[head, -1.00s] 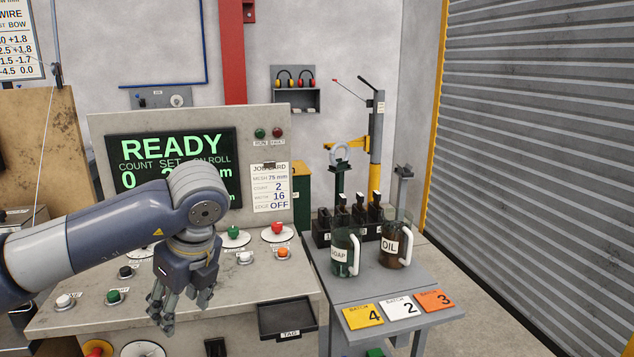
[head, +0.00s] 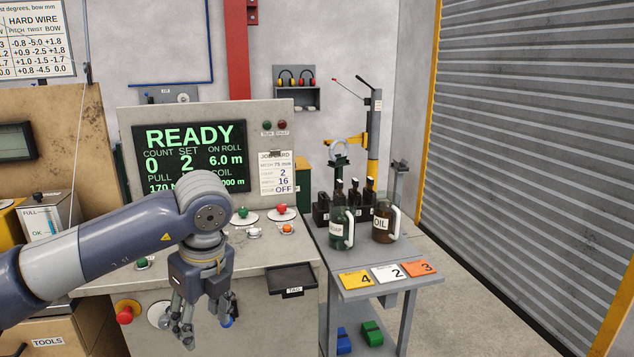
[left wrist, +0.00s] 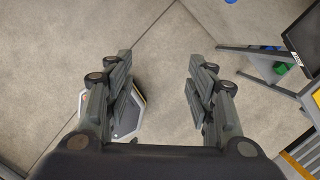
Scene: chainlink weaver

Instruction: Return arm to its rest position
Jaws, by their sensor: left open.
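My left gripper (head: 203,325) hangs fingers-down in front of the control desk in the head view, its arm coming in from the left. Its fingers are spread and nothing is between them. In the left wrist view the open fingers (left wrist: 160,85) point toward the bare concrete floor. A dark plate with a pale edge (left wrist: 127,115) shows low behind the left finger. My right gripper is in neither view.
The control desk (head: 278,245) has buttons, a READY screen (head: 190,160) and a black tag tray (head: 291,278). To its right, a grey side table (head: 345,262) holds two jugs and numbered cards. Open floor (head: 470,290) lies right of the table.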

